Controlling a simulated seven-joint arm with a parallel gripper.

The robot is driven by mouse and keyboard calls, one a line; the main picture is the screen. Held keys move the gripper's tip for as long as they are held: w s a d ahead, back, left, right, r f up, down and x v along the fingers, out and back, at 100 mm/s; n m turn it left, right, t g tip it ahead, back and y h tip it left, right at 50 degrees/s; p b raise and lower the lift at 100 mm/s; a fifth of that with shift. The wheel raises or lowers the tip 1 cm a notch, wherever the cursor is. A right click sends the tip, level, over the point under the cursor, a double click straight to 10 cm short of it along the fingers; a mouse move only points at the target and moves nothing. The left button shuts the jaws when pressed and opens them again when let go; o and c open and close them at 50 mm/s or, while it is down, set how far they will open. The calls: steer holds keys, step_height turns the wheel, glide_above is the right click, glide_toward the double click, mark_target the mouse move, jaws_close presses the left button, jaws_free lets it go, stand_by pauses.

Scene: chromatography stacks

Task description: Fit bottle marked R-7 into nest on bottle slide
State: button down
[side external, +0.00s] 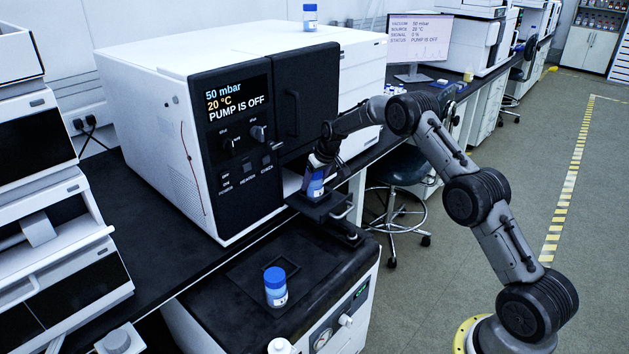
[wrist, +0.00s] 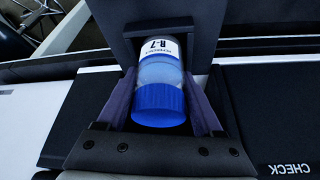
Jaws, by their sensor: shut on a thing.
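The bottle marked R-7 (wrist: 158,70) has a blue cap and a white label, and its mark reads clearly in the wrist view. My gripper (wrist: 160,105) is shut on it, with one purple-lined finger on each side near the cap. In the side external view, my gripper (side external: 320,168) holds the bottle (side external: 316,187) over the black bottle slide (side external: 325,208), which sticks out from the instrument's front. The bottle looks about upright there. The slide (wrist: 190,22) shows as a dark plate around the bottle's lower end.
The white instrument (side external: 170,130) stands close behind my gripper. Another blue-capped bottle (side external: 275,287) stands on the black-topped cabinet (side external: 330,265) in front. A small blue-capped bottle (side external: 310,17) stands on top of the instrument. A stool (side external: 400,170) is behind the slide.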

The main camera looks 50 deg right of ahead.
steer(key=shift+f, duration=0.3)
jaws_free()
steer(key=shift+f, duration=0.1)
steer(key=v, duration=1.4)
